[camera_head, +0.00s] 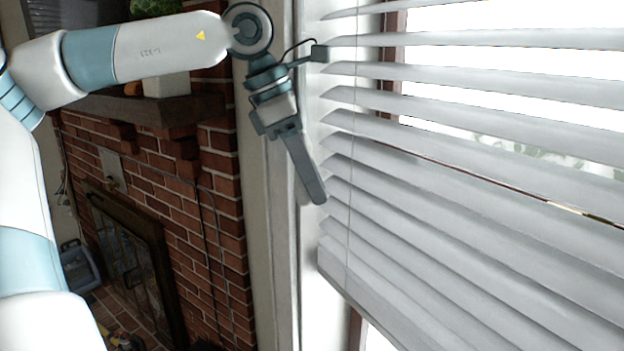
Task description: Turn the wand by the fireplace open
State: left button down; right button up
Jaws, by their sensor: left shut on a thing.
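My left gripper (315,196) hangs downward at the left edge of the window blind (430,190), its fingers together. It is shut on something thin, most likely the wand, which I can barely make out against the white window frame. The upper slats of the blind are tilted with bright gaps between them; the lower slats lie closer together. A thin cord (350,190) runs down the blind to the right of the gripper. My right gripper is not in view.
The brick fireplace (222,210) with a dark wooden mantel (140,108) stands to the left. A dark-framed fireplace opening (130,260) is below it. The white window trim (283,240) runs beside my gripper, close to it.

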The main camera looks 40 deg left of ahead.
pick_arm(q)
jog(key=m, duration=0.1)
jog(key=m+g, duration=0.1)
jog(key=m, duration=0.1)
jog(key=m+h+p, duration=0.1)
jog(key=shift+s+d+r+m, duration=0.15)
jog(key=shift+s+m, duration=0.1)
jog(key=shift+m, duration=0.15)
jog(key=shift+g, duration=0.3)
jog(key=c, duration=1.6)
grip_release()
jog(key=shift+o, duration=0.2)
jog(key=shift+a+r, duration=0.2)
jog(key=shift+r, duration=0.15)
jog(key=b+v, duration=0.3)
jog(key=v, duration=1.3)
jog(key=shift+r+b, duration=0.2)
jog(key=shift+b, duration=0.2)
jog(key=shift+s, duration=0.15)
